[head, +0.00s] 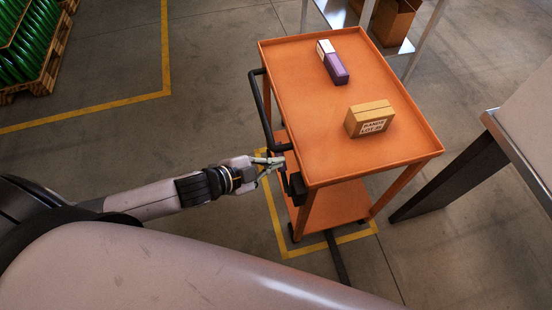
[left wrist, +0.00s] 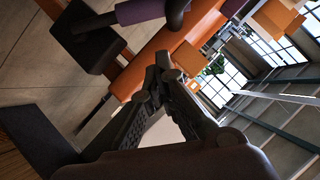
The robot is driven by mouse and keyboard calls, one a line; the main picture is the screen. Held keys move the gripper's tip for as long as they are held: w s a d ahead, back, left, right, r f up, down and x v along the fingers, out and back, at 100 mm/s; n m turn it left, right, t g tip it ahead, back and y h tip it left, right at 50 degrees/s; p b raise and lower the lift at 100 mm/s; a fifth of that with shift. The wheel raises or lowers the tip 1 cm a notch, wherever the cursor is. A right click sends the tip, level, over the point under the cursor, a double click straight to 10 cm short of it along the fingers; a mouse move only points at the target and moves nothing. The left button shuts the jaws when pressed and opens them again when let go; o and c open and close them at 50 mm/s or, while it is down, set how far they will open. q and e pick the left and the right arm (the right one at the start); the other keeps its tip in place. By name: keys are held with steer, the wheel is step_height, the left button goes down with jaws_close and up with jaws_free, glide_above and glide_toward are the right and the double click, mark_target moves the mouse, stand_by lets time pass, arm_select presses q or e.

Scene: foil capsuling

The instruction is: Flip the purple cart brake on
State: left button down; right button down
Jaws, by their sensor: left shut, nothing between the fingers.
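The orange cart (head: 330,95) stands in front of me with a black push handle (head: 258,105) on its left side. A black block (head: 297,189) sits on the cart's near left side, below the tray. In the left wrist view a dark block (left wrist: 85,40) shows at the upper left, with a purple grip (left wrist: 140,10) beside it, cut by the top edge; I take this grip for the brake lever. My left gripper (head: 278,163) is by the cart's left side, close to the handle and the block. Its fingers (left wrist: 160,68) are shut and empty, apart from the purple grip.
A cardboard box (head: 369,119) and a white and purple box (head: 336,69) lie on the cart tray. A table (head: 520,125) stands at the right. A crate of green bottles (head: 25,50) is at the far left. Floor left of the cart is clear.

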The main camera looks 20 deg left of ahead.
arm_select(q)
steer(key=shift+w+f, duration=0.75)
steer(key=shift+f, duration=0.15)
steer(key=shift+w+f, duration=0.7)
steer(key=shift+f, duration=0.2)
steer(key=shift+w+a+f+n+g+p, duration=0.45)
steer(key=shift+w+g+p, duration=0.1)
steer(key=shift+p, duration=0.25)
steer(key=shift+r, duration=0.1)
steer(key=shift+r, duration=0.1)
